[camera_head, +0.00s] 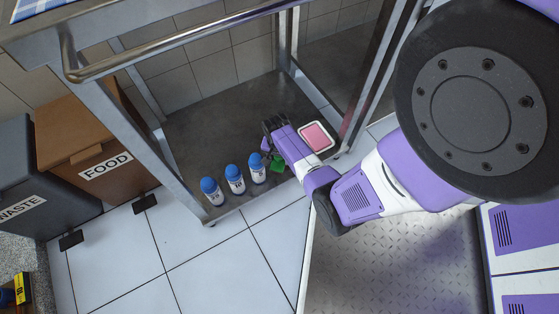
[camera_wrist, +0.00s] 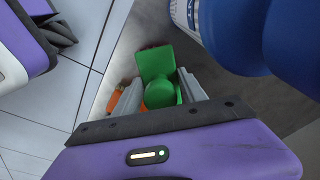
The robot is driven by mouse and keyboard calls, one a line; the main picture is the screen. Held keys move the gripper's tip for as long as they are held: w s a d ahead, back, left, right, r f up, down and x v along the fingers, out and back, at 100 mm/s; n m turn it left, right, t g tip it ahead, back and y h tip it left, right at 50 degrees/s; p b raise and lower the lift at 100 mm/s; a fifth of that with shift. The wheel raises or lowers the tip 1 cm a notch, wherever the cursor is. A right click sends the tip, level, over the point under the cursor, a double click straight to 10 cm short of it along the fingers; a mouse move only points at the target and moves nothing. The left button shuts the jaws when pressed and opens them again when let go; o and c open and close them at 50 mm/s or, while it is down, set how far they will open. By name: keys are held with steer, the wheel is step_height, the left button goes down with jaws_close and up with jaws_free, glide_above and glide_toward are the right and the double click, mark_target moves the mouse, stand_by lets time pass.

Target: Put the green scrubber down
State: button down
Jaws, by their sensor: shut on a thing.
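The green scrubber (camera_wrist: 156,62) sits between the two grey fingers of my gripper (camera_wrist: 162,92) in the wrist view. The fingers are shut on its rounded green part, and a flat green block shows beyond it. In the head view the green scrubber (camera_head: 278,162) shows small beside my purple wrist, low over the lower shelf (camera_head: 195,125) of the steel table. My wrist partly hides the grip there. I cannot tell whether the scrubber touches the shelf. Small orange patches show beside the fingers in the wrist view; what they belong to is unclear.
Blue-capped white bottles (camera_head: 235,180) stand in a row left of my gripper, the nearest close by. A white tray with a pink block (camera_head: 316,137) lies just right. Steel table legs (camera_head: 135,120) bound the shelf. Its back left is clear. FOOD (camera_head: 95,145) and WASTE (camera_head: 35,185) bins stand left.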

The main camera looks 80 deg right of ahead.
steer(key=c, duration=0.7)
jaws_free()
steer(key=shift+s+a+f, duration=0.2)
steer(key=shift+s+f, duration=0.1)
steer(key=shift+f, duration=0.05)
steer(key=shift+o, duration=0.2)
steer(key=shift+w+d+r, duration=0.1)
steer(key=shift+r, duration=0.05)
steer(key=shift+r, duration=0.15)
steer(key=r+p, duration=0.2)
steer(key=r, duration=0.2)
steer(key=a+r+p, duration=0.1)
steer(key=r+p, duration=0.1)
steer(key=r, duration=0.1)
steer(key=r+p, duration=0.2)
steer(key=r, duration=0.2)
steer(key=shift+a+r, duration=0.2)
steer(key=shift+r, duration=0.15)
steer(key=shift+w, duration=0.1)
